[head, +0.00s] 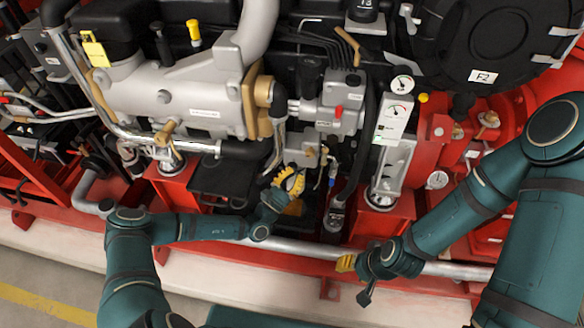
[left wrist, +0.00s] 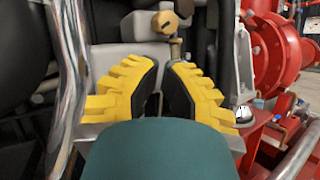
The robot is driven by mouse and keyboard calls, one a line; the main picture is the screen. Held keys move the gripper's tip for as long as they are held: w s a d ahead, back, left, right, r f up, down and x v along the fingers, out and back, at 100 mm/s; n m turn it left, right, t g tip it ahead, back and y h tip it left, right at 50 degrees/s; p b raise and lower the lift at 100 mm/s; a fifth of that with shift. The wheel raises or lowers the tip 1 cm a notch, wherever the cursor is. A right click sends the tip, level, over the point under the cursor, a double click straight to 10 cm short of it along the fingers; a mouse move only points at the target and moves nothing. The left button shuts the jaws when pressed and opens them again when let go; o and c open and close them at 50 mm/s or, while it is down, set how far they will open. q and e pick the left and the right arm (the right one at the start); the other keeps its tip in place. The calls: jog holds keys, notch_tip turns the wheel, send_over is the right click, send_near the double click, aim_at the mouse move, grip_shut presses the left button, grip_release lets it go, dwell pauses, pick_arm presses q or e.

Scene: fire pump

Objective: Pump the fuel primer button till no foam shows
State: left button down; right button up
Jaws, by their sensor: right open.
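A grey fuel filter head (head: 300,150) with a small brass-coloured knob (head: 310,152) is in the middle of the head view. A brass knob (left wrist: 165,22) also shows above the fingers in the left wrist view; I cannot tell for sure that it is the primer button. My left gripper (head: 293,180) is just below and left of the filter head. In the left wrist view its yellow fingers (left wrist: 164,68) stand close together with a narrow gap, holding nothing that I can make out. My right gripper (head: 346,263) is open, low and apart from the engine parts. No foam is discernible.
A grey rail (head: 300,248) runs along the front of the red base. A clear gauge tube (head: 391,165) stands to the right. Thin pipes and a small blue-handled valve (head: 331,180) are close to the left gripper. Bare floor (head: 30,270) lies at lower left.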

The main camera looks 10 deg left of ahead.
pick_arm(q)
jog(key=shift+w, duration=0.8)
dwell(0.7)
jog(key=shift+s, duration=0.1)
jog(key=shift+s+p, duration=0.75)
jog(key=shift+s, duration=0.45)
jog(key=s+p, duration=0.3)
jog(key=s, duration=0.2)
